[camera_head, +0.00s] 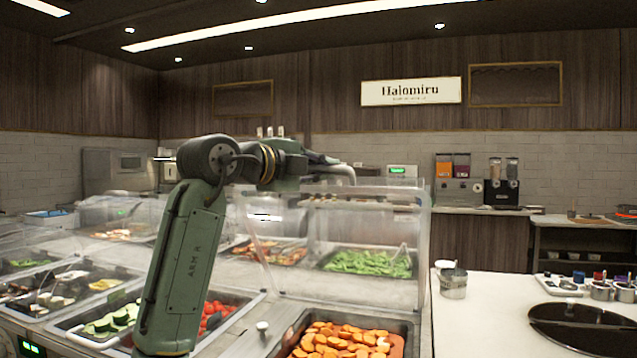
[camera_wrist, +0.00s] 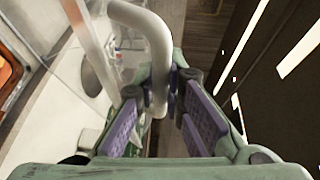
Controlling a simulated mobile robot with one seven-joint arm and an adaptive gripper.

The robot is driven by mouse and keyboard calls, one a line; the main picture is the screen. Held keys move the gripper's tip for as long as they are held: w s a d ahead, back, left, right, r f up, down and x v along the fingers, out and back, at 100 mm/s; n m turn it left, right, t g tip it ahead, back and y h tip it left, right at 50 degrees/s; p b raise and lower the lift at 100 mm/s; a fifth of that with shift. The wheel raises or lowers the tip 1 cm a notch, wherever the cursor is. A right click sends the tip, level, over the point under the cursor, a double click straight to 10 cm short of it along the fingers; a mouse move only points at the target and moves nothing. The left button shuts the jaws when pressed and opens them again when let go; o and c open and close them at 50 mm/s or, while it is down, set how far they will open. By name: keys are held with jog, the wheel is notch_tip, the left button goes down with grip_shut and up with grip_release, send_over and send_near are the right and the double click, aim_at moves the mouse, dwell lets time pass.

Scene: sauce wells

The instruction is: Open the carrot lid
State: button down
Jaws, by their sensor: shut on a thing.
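The carrot lid (camera_head: 424,245) is a clear panel in the head view. It stands raised behind the carrot tray (camera_head: 413,330), and the sliced carrots (camera_head: 345,340) lie uncovered in front of it. The lid's pale curved handle (camera_head: 345,172) is at the top edge. My gripper (camera_head: 325,163) is at this handle, at the end of my green arm. In the wrist view the grey handle (camera_wrist: 155,50) runs between the purple-padded fingers of my gripper (camera_wrist: 172,100), which is shut on it. Part of the handle is hidden by the fingers.
Trays of green vegetables (camera_head: 370,262), cucumber slices (camera_head: 110,322) and red pieces (camera_head: 215,312) lie around, several under clear covers. A white counter (camera_head: 480,325) with a metal pot (camera_head: 453,283) is at the right. A small white knob (camera_head: 262,328) stands left of the carrots.

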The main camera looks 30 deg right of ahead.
jog(key=shift+w+d+r, duration=0.25)
jog(key=shift+w+d, duration=0.05)
jog(key=c, duration=1.9)
grip_release()
jog(key=shift+c, duration=0.2)
jog(key=shift+a, duration=0.1)
jog(key=v, duration=1.2)
